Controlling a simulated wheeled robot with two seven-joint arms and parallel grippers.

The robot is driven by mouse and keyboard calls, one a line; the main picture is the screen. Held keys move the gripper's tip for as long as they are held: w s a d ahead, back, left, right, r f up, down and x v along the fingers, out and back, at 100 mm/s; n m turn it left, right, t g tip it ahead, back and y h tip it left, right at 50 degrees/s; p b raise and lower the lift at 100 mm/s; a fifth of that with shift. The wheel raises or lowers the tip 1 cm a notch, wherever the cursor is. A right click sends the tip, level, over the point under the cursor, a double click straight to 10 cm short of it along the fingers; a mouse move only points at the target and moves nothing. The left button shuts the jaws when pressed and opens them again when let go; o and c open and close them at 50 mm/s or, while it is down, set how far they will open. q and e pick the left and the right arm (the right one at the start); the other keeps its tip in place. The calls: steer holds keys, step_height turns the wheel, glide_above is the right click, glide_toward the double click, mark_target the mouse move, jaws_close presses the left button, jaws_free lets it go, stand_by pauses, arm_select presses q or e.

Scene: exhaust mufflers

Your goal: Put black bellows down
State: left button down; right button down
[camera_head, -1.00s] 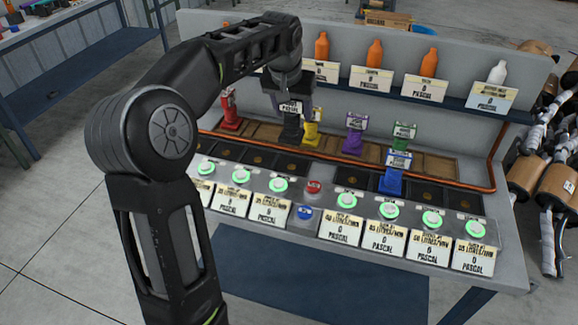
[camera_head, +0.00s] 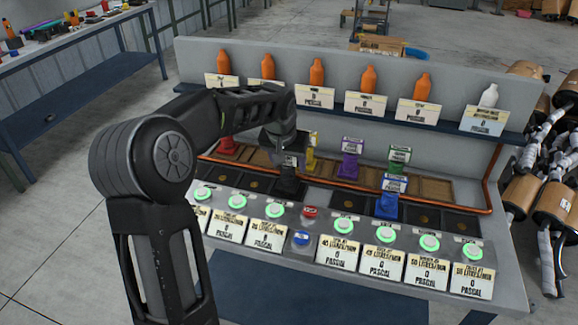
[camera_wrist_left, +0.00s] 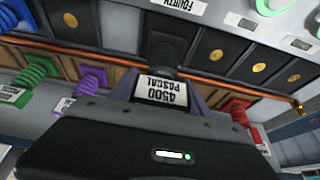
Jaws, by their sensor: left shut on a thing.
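My left gripper (camera_head: 287,148) is shut on the black bellows (camera_head: 288,184), which hangs upright below it at the front row of black slots (camera_head: 257,184). In the left wrist view the bellows (camera_wrist_left: 170,60) sits between my fingers, with its "4500 PASCAL" label facing the camera. Its lower end is at a slot; I cannot tell whether it touches the slot floor. The blue bellows (camera_head: 387,206) stands in a black slot further right. My right gripper is not in view.
The red (camera_head: 227,146), yellow (camera_head: 310,160), purple (camera_head: 349,167) and green bellows (camera_head: 398,160) stand in the brown back row. A copper pipe (camera_head: 460,210) runs between the rows. Lit green buttons (camera_head: 343,226) line the front; orange bottles (camera_head: 316,75) stand on the shelf.

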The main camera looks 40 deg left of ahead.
arm_select(q)
steer(key=shift+f, duration=0.7)
steer(key=shift+f, duration=0.25)
steer(key=shift+c, duration=2.4)
jaws_free()
steer(key=shift+r, duration=0.1)
steer(key=shift+r, duration=0.1)
steer(key=shift+r, duration=0.15)
steer(key=v, duration=1.1)
steer(key=shift+s+r+b, duration=0.25)
steer(key=shift+r+b, duration=0.1)
steer(key=shift+d, duration=0.1)
